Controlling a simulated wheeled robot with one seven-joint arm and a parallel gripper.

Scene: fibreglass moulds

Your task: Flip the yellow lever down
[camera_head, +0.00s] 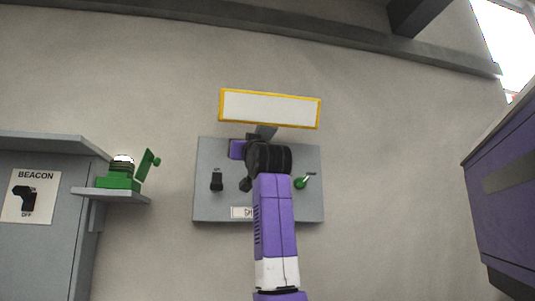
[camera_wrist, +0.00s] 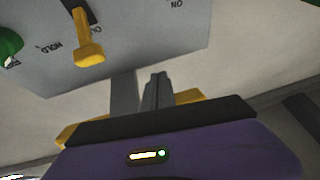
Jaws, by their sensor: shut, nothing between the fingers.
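The yellow lever (camera_wrist: 88,50) shows in the wrist view, sticking out of a dark slot on the grey panel (camera_wrist: 150,40). The wrist view is upside down against the lettering, and the lever's knob points to the panel's edge nearest the yellow-framed sign, so it looks up. My gripper (camera_wrist: 139,78) is shut and empty, to the right of the lever's knob and apart from it. In the head view my wrist and arm cover the middle of the panel (camera_head: 205,205) and hide the yellow lever.
The yellow-framed sign (camera_head: 270,107) hangs just above the panel. A green device (camera_head: 119,182) stands on a shelf at left, beside the BEACON cabinet (camera_head: 60,255).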

